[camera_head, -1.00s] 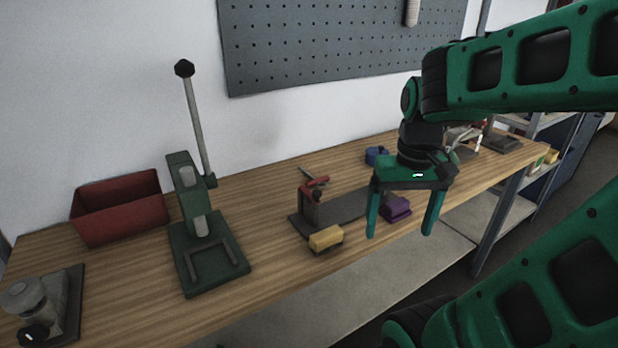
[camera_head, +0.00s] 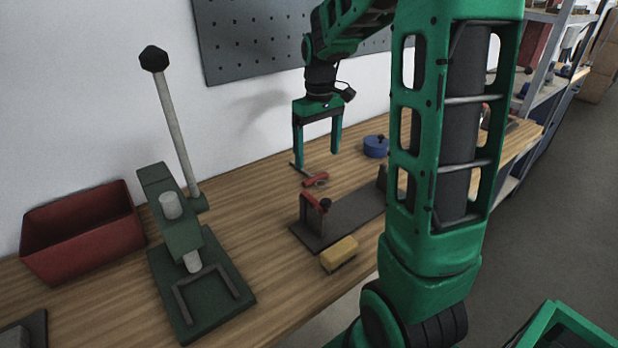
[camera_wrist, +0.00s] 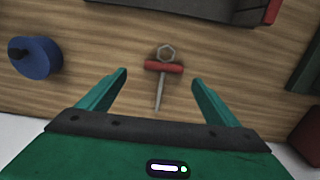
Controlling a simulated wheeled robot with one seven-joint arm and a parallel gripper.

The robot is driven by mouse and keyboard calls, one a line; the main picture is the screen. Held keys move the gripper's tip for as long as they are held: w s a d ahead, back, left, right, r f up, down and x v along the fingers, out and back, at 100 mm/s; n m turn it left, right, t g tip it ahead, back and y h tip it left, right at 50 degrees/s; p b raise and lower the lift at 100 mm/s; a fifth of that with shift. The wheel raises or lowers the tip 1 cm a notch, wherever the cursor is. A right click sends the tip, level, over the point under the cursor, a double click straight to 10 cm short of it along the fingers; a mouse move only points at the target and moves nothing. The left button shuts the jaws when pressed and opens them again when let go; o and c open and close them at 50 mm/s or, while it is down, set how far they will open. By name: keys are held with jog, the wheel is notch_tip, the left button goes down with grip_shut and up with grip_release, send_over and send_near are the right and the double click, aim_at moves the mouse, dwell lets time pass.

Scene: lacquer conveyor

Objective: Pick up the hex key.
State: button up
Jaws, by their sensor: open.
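The hex key (camera_head: 316,180) lies on the wooden bench behind the dark fixture. In the wrist view the hex key (camera_wrist: 160,90) shows a red crossbar handle, a grey shaft pointing toward my gripper and a grey hexagonal ring at the far end. My gripper (camera_head: 316,160) points down just above and behind it, fingers apart. In the wrist view my gripper (camera_wrist: 159,76) is open and empty, with the red handle and part of the shaft between the fingertips. Height above the key is hard to tell.
A dark fixture (camera_head: 345,217) with a red clamp stands in front of the key, with a yellow block (camera_head: 339,254) beside it. A blue round object (camera_head: 375,146) sits right. A green lever press (camera_head: 200,285) and red bin (camera_head: 85,235) stand left. A pegboard (camera_head: 260,45) hangs behind.

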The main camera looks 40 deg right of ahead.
jog(key=shift+s+a+f, duration=0.1)
jog(key=shift+a+f, duration=0.1)
jog(key=shift+f, duration=1.5)
jog(key=shift+a+f, duration=0.15)
jog(key=shift+f, duration=1.55)
jog(key=c, duration=1.2)
jog(key=shift+o, duration=0.2)
jog(key=shift+r, duration=0.1)
jog(key=shift+r, duration=0.45)
jog(key=r, duration=0.2)
jog(key=a+r, duration=0.1)
jog(key=shift+r, duration=0.4)
jog(key=s+a+r, duration=0.2)
jog(key=a+r, duration=0.4)
jog(key=a, duration=0.4)
jog(key=shift+s+a, duration=0.2)
jog(key=shift+a, duration=0.05)
